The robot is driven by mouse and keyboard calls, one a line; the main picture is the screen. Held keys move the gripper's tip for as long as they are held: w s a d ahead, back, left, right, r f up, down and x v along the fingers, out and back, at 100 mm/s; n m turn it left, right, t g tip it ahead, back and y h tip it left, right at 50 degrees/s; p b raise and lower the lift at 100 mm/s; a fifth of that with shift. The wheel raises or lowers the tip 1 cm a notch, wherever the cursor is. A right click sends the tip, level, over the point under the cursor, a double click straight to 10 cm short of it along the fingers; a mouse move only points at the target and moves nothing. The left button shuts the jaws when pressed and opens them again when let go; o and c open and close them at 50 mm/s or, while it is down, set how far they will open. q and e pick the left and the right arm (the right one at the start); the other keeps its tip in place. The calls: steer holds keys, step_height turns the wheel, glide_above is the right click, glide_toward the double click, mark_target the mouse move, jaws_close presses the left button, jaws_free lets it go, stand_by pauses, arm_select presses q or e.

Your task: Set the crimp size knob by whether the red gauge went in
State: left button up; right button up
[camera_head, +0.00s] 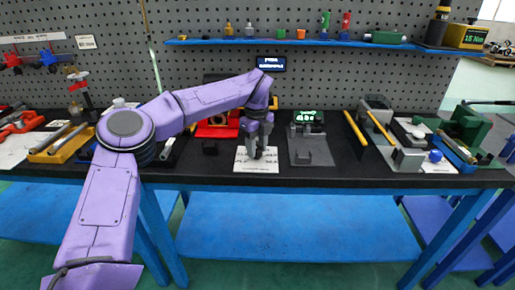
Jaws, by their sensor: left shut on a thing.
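My left gripper (257,153) points down over a white printed card (242,166) on the black bench top. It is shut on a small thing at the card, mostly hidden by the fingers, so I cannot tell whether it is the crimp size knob. A red device (213,128) stands just behind and left of the gripper, partly covered by my arm. A grey fixture (312,150) with a small green-lit display (308,117) stands to the right. I cannot pick out the red gauge for certain; a red-topped upright piece (346,22) is on the shelf. My right gripper is out of view.
A blue shelf (290,42) on the pegboard holds small parts and a yellow-black box (465,36). A yellow tray (62,142) with rods lies at left. Grey and green fixtures (470,128) crowd the right. Bare bench shows around the yellow bar (355,128).

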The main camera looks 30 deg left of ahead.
mark_target(257, 148)
arm_select(q)
steer(key=shift+a, duration=0.1)
steer(key=o, duration=1.1)
steer(key=shift+w, duration=0.1)
steer(key=shift+c, duration=0.2)
step_height(257, 148, up, 10)
steer(key=shift+r+p, duration=0.25)
steer(key=shift+p, duration=0.2)
